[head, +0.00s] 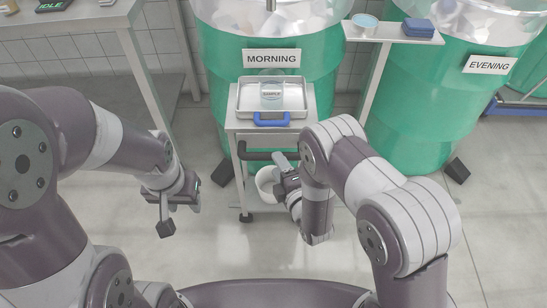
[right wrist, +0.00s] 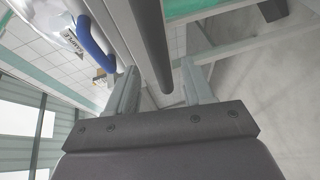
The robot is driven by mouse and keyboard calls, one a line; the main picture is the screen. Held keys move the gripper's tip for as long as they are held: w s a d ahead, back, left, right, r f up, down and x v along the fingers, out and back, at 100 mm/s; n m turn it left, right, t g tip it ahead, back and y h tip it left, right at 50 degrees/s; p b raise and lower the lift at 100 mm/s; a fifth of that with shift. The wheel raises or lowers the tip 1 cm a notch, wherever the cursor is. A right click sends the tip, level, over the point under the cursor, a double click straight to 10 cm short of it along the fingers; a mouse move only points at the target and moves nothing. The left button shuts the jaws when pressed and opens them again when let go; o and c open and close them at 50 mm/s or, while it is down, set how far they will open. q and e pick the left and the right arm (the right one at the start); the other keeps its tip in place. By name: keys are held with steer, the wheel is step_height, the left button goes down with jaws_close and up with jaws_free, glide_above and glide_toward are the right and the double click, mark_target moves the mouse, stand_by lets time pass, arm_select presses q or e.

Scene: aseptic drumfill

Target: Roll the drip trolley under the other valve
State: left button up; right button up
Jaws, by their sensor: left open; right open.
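The drip trolley (head: 231,123) stands in front of the green drum labelled MORNING (head: 217,75). A metal tray (head: 244,104) on its top holds a clear sample bag (head: 271,92) and a blue handle (head: 271,119). A dark push bar (head: 253,155) runs along its near side; in the right wrist view this bar (right wrist: 150,45) shows between my fingers. My right gripper (head: 279,161) is open at the bar, not closed on it. My left gripper (head: 165,212) is open and empty, left of the trolley. A thin metal stem (head: 270,5) hangs over the MORNING drum; no valve is clearly visible.
A second green drum labelled EVENING (head: 425,100) stands to the right. A white bucket (head: 266,188) sits low at the trolley. A table (head: 95,14) is at left. Floor at right is clear.

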steer(key=b+x, duration=0.1)
steer(key=x, duration=0.4)
steer(key=shift+f, duration=0.1)
jaws_close()
steer(key=shift+w, duration=0.1)
